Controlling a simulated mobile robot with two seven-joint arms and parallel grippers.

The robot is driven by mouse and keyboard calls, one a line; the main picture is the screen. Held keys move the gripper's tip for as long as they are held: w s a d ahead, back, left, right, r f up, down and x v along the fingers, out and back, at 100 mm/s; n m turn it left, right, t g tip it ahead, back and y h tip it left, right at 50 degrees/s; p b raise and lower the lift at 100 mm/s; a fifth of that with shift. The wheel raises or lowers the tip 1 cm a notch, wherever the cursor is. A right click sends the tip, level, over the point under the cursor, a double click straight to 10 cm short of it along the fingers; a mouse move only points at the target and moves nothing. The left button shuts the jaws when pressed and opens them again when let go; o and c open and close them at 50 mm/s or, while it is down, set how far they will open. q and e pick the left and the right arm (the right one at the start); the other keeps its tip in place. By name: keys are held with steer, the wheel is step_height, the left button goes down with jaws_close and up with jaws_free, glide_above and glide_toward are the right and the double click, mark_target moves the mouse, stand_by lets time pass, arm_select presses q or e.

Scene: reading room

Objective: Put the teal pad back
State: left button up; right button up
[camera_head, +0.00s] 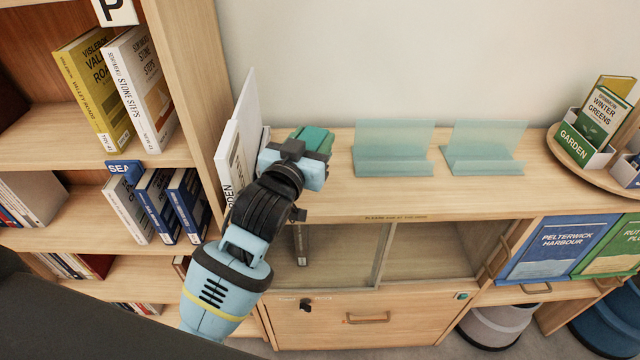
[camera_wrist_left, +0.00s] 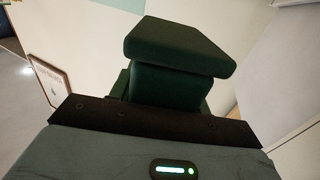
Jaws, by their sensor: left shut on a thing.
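The teal pad (camera_head: 314,137) is at the end of my left arm, above the left part of the cabinet top. My left gripper (camera_head: 300,155) is shut on it. In the left wrist view the pad (camera_wrist_left: 180,48) looks dark green, a wider slab over a narrower block, and rises beyond the gripper's dark edge. The fingers and the pad's lower part are hidden there. I cannot tell whether the pad touches the cabinet top. My right gripper is not in view.
The cabinet top (camera_head: 375,199) holds two clear stands (camera_head: 393,155) (camera_head: 484,150) and upright white books (camera_head: 240,140) beside my left gripper. A bookcase (camera_head: 185,75) stands left. A round tray (camera_head: 564,155) with book boxes is at right. Bare top lies in front of the stands.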

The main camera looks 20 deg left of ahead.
arm_select(q)
steer(key=shift+w+d+r, duration=0.15)
steer(key=shift+w+r, duration=0.15)
steer(key=shift+w, duration=0.2)
steer(key=shift+s+f, duration=0.25)
steer(key=shift+f, duration=0.15)
step_height(320, 180, down, 4)
steer(key=shift+f, duration=0.2)
steer(key=shift+f+b, duration=0.3)
steer(key=shift+f, duration=0.35)
step_height(320, 180, down, 4)
steer(key=shift+r, duration=0.25)
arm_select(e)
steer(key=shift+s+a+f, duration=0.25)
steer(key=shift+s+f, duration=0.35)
arm_select(q)
steer(key=shift+f, duration=0.1)
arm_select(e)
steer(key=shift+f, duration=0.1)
arm_select(q)
steer(key=shift+f, duration=0.1)
steer(key=o, duration=1)
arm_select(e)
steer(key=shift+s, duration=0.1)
